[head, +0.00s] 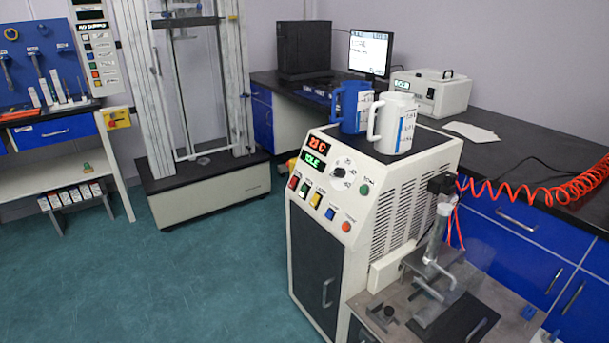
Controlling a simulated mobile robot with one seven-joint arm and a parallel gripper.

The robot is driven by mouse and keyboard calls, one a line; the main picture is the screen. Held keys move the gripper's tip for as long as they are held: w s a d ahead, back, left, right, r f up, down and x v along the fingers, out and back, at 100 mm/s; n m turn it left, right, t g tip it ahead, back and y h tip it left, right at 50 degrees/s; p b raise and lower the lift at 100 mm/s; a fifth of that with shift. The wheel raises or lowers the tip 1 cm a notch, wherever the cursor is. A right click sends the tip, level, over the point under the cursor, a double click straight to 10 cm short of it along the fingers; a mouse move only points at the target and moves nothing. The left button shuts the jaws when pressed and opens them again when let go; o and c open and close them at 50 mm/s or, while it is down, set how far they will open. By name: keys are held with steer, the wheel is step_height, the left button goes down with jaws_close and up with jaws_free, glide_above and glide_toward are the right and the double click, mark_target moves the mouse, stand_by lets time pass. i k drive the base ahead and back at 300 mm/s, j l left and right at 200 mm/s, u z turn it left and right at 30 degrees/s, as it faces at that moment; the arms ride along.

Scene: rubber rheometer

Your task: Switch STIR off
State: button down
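The rheometer cabinet (378,215) stands right of centre, with a sloped control panel (325,185) facing left and front. A row of small coloured switches runs down the panel: red (294,182), green or dark (305,190), yellow (316,200) and blue (330,213), with an orange-red round button (346,227) at the end. A dark knob (339,172) and a green round button (364,190) sit above them. The labels are too small to tell which switch is STIR, or its position. A red display (318,144) reads about 23 C; a green one (315,161) reads IDLE. My gripper is not in view.
Blue (350,107) and white (394,122) jugs stand on the cabinet top. A clamp fixture (435,260) and coiled orange hose (530,190) are to its right. A bench (500,135) runs behind. A tall test frame (200,190) stands left. The green floor (210,280) is clear at front left.

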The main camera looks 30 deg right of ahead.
mark_target(303, 189)
steer(key=i+z, duration=0.4)
steer(key=i, duration=0.9)
steer(key=j, duration=0.1)
